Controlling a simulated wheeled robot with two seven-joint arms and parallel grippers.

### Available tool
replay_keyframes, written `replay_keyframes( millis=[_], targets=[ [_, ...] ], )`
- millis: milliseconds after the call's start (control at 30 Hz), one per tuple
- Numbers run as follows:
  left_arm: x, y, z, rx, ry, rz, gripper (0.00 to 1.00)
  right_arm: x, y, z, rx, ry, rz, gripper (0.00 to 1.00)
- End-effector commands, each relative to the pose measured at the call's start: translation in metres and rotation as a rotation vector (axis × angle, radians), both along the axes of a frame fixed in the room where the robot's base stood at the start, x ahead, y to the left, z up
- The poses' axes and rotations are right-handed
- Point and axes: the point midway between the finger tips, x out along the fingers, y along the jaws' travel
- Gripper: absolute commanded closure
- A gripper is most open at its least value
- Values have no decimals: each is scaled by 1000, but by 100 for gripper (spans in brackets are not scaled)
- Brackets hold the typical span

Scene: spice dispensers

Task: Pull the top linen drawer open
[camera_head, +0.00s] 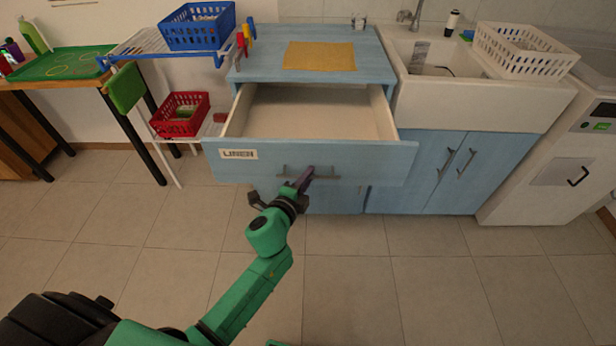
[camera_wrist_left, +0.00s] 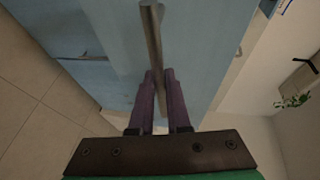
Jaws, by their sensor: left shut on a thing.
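The top linen drawer (camera_head: 228,160) of the light blue cabinet is pulled well out, and its pale inside looks empty. A white label reading LINEN (camera_head: 238,154) is on the left of its front. My left gripper (camera_head: 304,178) is at the grey bar handle (camera_head: 325,177) on the drawer front. In the left wrist view, the purple fingers (camera_wrist_left: 159,92) are shut on the handle (camera_wrist_left: 152,38), one on each side of it. The part of the handle behind the fingers is hidden in the head view. My right gripper is not in view.
A yellow cloth (camera_head: 319,56) lies on the cabinet top. A sink (camera_head: 480,95) with a white basket (camera_head: 525,50) stands to the right. A drying rack with a blue basket (camera_head: 197,27) and a red basket (camera_head: 180,113) are left. The tiled floor in front is clear.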

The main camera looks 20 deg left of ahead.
Motion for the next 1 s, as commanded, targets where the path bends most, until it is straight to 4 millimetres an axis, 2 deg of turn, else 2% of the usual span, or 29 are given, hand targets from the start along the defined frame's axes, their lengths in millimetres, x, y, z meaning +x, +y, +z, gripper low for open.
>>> replay_keyframes(
  millis=[433,467,500,533,867,1000],
  targets=[
    [1,1,2,0,-4,2,100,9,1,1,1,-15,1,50],
    [1,1,2,0,-4,2,78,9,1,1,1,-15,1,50],
    [1,1,2,0,-4,2,62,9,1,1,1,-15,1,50],
    [1,1,2,0,-4,2,55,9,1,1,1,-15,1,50],
    [-1,1,2,1,-4,1,55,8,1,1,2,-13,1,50],
    [-14,3,4,1,-2,1,55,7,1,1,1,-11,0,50]
  ],
)
